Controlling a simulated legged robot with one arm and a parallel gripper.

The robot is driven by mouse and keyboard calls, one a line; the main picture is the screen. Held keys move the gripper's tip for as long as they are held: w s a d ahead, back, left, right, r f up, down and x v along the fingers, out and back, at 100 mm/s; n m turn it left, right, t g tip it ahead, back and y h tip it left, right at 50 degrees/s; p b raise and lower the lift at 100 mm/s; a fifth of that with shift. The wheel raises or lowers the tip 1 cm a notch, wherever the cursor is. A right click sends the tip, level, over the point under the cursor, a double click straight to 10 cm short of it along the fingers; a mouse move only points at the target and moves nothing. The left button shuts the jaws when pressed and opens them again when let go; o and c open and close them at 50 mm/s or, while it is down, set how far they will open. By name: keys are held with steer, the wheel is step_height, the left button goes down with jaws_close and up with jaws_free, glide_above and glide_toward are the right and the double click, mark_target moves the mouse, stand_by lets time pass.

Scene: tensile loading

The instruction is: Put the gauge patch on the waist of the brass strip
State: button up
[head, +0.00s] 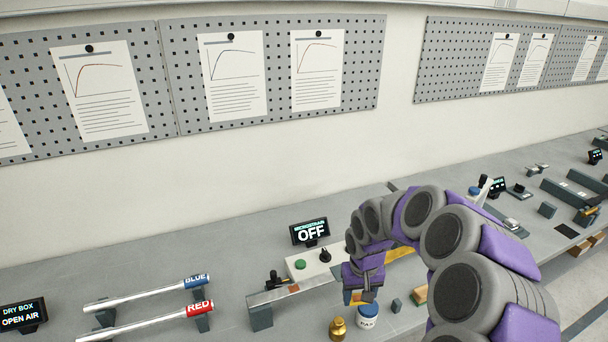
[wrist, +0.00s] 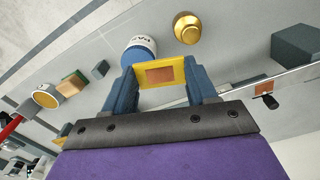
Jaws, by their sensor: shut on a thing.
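My gripper (wrist: 162,82) is shut on a yellow gauge patch (wrist: 180,74) with a copper-coloured rectangle in its middle. The patch is held between the blue fingertips, above the bench. In the head view my gripper (head: 359,298) hangs over the bench, right of the box with the green button. A yellow, brass-coloured strip (head: 401,252) shows behind my arm, which hides most of it; its waist cannot be made out. A silvery strip (head: 318,282) with a copper-coloured rectangle lies left of my gripper, its left end at a dark block.
A white, blue-lidded pot (head: 367,322) and a brass weight (head: 338,328) stand near my gripper. A small dark block (head: 396,305) is right of them. A display (head: 310,232) reads "MICROSTRAIN OFF". Rods labelled BLUE (head: 150,294) and RED (head: 150,321) lie at left.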

steer(key=shift+w+a+r+m, duration=0.3)
steer(key=shift+w+a+r, duration=0.25)
steer(key=shift+w+a, duration=0.15)
steer(key=s+d+f+n, duration=0.3)
steer(key=s+d+f, duration=0.2)
steer(key=s, duration=0.3)
steer(key=shift+n, duration=0.4)
steer(key=shift+w+d+f, duration=0.1)
steer(key=shift+d, duration=0.05)
steer(key=b, duration=0.2)
glide_above(398, 301)
steer(key=shift+f, duration=1.1)
steer(key=shift+f+b, duration=0.4)
steer(key=shift+f, duration=0.8)
